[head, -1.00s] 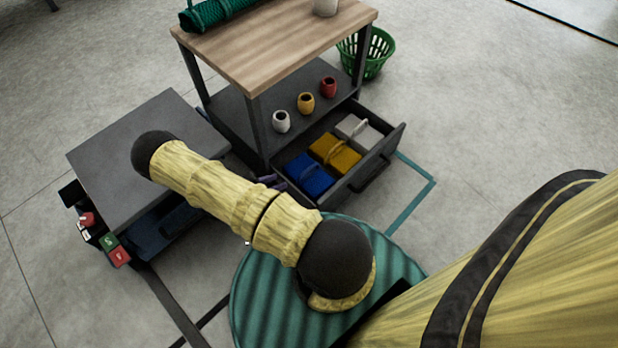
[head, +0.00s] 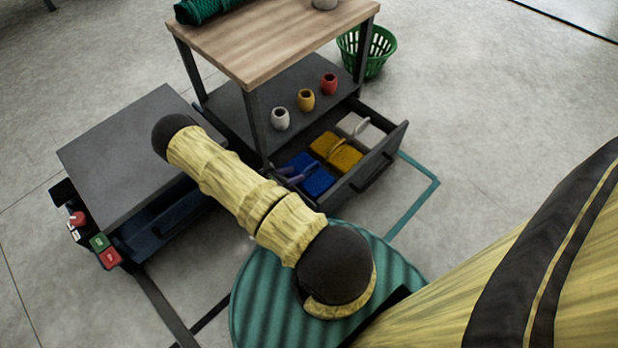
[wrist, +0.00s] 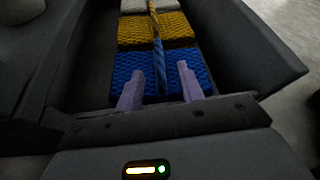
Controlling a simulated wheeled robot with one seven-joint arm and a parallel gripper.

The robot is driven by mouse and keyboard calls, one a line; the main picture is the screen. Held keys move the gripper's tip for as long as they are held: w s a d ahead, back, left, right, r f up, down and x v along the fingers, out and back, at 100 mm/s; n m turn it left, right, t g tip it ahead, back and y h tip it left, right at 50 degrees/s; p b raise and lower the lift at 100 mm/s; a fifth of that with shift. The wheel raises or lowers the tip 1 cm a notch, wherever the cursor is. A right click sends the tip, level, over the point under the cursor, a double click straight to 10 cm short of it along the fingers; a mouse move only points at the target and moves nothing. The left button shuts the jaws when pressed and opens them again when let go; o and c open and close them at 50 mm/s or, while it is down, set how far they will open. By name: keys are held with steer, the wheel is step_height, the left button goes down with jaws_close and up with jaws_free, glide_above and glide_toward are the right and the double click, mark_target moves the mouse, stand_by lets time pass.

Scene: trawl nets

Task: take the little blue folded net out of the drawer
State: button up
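The blue folded net (head: 318,182) lies in the front left part of the open drawer (head: 372,168). It also shows in the wrist view (wrist: 122,66), with its blue loop (wrist: 157,55) rising toward the camera. My gripper (head: 290,174) is over the near left end of the drawer, at the blue net. In the wrist view its two purple fingers (wrist: 160,69) are apart, one on each side of the loop. I cannot tell whether a finger touches the loop or net.
A yellow net (head: 336,152) and a grey net (head: 360,128) lie behind the blue one. The drawer walls stand close around my gripper. The workbench (head: 280,40) overhangs a shelf with white, yellow and red pots. A dark cabinet (head: 130,150) stands left.

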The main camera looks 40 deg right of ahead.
mark_target(302, 172)
steer(key=b+x, duration=0.2)
steer(key=x, duration=0.1)
steer(key=shift+f, duration=0.4)
steer(key=shift+d, duration=0.35)
steer(key=shift+c, duration=0.5)
jaws_close()
steer(key=shift+r, duration=0.1)
stand_by(0.4)
